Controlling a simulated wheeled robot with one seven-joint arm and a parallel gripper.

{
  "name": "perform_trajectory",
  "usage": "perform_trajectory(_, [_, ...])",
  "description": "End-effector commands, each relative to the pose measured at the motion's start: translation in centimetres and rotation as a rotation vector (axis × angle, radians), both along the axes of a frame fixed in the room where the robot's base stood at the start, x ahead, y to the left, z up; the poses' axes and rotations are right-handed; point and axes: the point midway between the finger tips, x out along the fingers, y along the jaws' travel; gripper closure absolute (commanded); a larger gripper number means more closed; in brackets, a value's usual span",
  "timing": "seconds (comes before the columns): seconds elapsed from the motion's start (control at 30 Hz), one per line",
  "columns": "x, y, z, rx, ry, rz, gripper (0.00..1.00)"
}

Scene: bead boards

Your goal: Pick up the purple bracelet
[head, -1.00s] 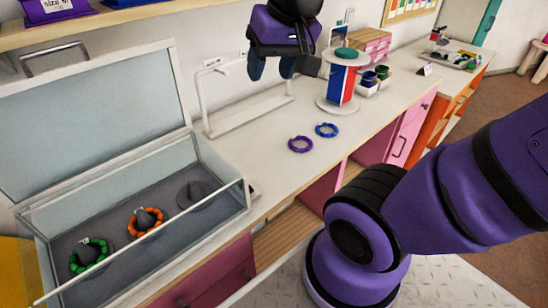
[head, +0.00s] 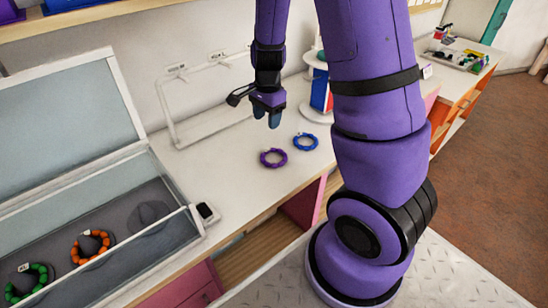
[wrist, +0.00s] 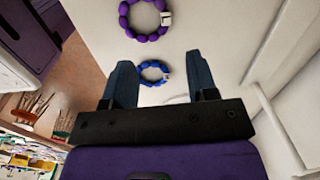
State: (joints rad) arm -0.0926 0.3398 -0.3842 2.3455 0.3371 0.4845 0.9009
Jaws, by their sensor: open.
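The purple bracelet (head: 273,158) lies flat on the white counter (head: 232,160), to the left of a blue bracelet (head: 306,142). In the wrist view the purple bracelet (wrist: 145,17) shows at the top edge, with a small white tag. The blue bracelet (wrist: 153,73) appears between my finger outlines there. My gripper (head: 267,112) points down above the counter, behind and above the purple bracelet in the head view. It also shows in the wrist view (wrist: 158,82), with its two fingers apart and nothing between them in contact.
A white rack (head: 172,130) stands behind.

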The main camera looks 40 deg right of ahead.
Motion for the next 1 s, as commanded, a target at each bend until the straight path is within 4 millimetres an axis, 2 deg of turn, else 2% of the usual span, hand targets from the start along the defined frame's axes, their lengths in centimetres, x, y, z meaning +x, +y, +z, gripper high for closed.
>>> perform_trajectory(0.03, [0.1, -0.3, -0.8, -0.008, 0.013, -0.027, 0.47])
perform_trajectory(0.2, [0.2, -1.0, -2.4, -0.022, 0.028, -0.081, 0.47])
perform_trajectory(0.5, [0.2, -1.0, -6.5, -0.022, 0.030, -0.085, 0.47])
perform_trajectory(0.77, [0.3, -1.0, -8.1, -0.023, 0.028, -0.083, 0.47])
perform_trajectory(1.0, [1.0, -0.7, -11.0, -0.022, 0.030, -0.083, 0.47])
